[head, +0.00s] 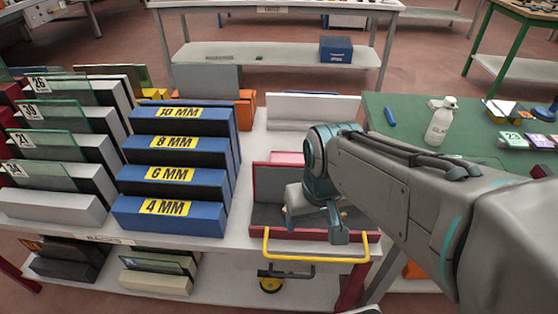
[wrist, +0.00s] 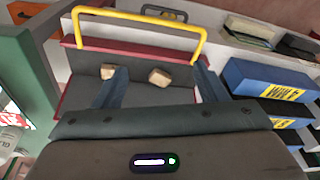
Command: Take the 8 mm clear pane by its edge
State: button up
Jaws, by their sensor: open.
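A blue stepped rack (head: 175,178) stands left of my gripper, with yellow labels for 10, 8, 6 and 4 mm. The 8 MM label (head: 173,143) is on the second step from the back. I cannot make out a clear pane in this rack. My gripper (head: 315,222) is open and points down over a red-walled tray (head: 258,185) with a dark floor. In the wrist view the open fingers (wrist: 162,70) have nothing between them that they grip. Two small tan blocks (wrist: 159,77) show beyond them on the tray floor. The rack's edge also shows at right (wrist: 268,80).
A rack of greenish panes (head: 50,145) with number tags stands at far left. The tray has a yellow bar handle (head: 315,258) at its front. A green table (head: 405,130) with a white spray bottle (head: 440,122) is at right. A pink pane (head: 287,157) is behind the tray's middle.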

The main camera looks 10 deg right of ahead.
aim_at(55, 145)
jog(key=u, duration=0.45)
jog(key=k, duration=1.15)
jog(key=u, duration=1.45)
jog(key=i, duration=1.3)
jog(key=z, duration=0.95)
